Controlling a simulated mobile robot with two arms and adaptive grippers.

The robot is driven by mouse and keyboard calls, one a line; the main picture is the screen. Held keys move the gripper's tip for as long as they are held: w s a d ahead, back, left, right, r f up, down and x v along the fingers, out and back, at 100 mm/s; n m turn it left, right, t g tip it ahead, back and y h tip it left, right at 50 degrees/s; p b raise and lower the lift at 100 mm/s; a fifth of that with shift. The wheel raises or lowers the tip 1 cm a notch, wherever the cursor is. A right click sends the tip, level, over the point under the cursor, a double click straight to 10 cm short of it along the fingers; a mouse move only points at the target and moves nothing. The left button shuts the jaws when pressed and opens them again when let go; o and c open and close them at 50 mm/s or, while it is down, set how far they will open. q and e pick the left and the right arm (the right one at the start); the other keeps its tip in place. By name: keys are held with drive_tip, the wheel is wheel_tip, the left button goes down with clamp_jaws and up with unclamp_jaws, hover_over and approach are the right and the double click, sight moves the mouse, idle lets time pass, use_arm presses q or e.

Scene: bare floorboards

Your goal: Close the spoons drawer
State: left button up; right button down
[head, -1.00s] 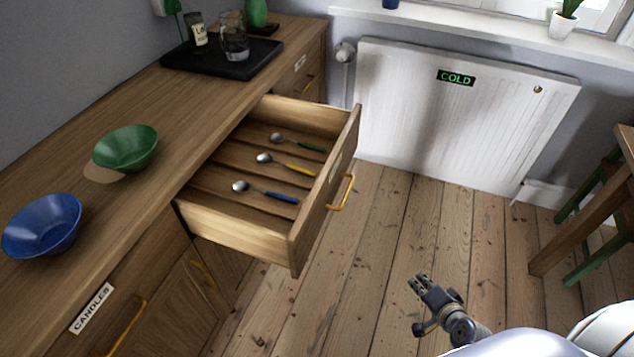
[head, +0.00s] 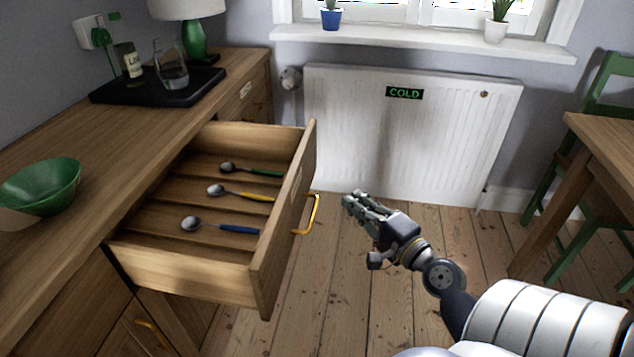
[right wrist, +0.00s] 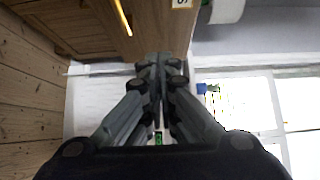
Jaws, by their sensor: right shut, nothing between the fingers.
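The spoons drawer (head: 180,273) is pulled out of the wooden counter. Three spoons lie in its separate slots: one with a green handle (head: 262,173), one with a yellow handle (head: 255,197) and one with a blue handle (head: 238,229). Its yellow handle (head: 312,215) is on the front panel. My right gripper (head: 350,200) is shut and empty, a little to the right of the yellow handle and apart from it. In the right wrist view the shut fingers (right wrist: 160,62) show in front of a wooden front with a yellow handle (right wrist: 122,18). My left gripper is not in view.
A green bowl (head: 42,187) and a black tray (head: 150,92) with a jar and a glass vessel stand on the counter. A white radiator (head: 410,135) is on the back wall. A table (head: 590,135) and green chair are at the right. Floorboards (head: 320,300) before the drawer are clear.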

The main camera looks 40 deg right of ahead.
approach(306, 171)
drive_tip(key=w+d, duration=0.1)
drive_tip(key=d, duration=0.2)
drive_tip(key=shift+w+a+p, duration=0.6)
drive_tip(key=shift+w+a, duration=0.85)
drive_tip(key=shift+w, duration=0.15)
drive_tip(key=shift+w+r, duration=0.1)
